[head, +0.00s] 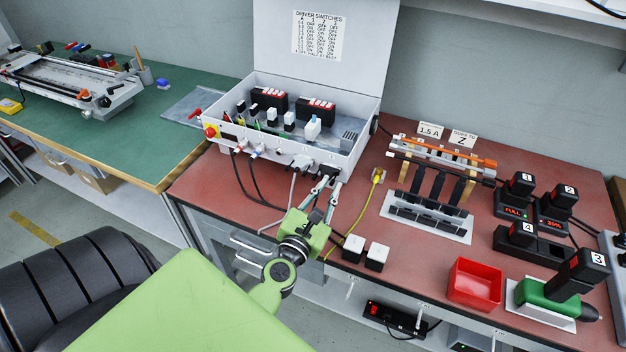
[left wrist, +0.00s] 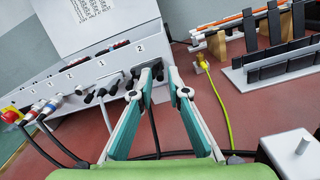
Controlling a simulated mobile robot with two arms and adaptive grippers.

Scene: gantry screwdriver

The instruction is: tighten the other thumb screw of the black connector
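The black connector (head: 322,170) is plugged into the front of the grey control box (head: 290,145), at the right end of its row of plugs. In the left wrist view it (left wrist: 142,72) sits under the label 2, partly hidden behind a finger. My left gripper (head: 328,183) is in front of the connector, its teal and white fingers pointing at the box. The thumb screws are too small or hidden to tell apart. My right gripper is not in view.
A grey connector (head: 300,163) is plugged in left of the black one. A yellow cable (head: 360,215) runs along the red bench to the right. Two white blocks (head: 365,253) stand near the front edge. A rack of black parts (head: 430,210) stands further right.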

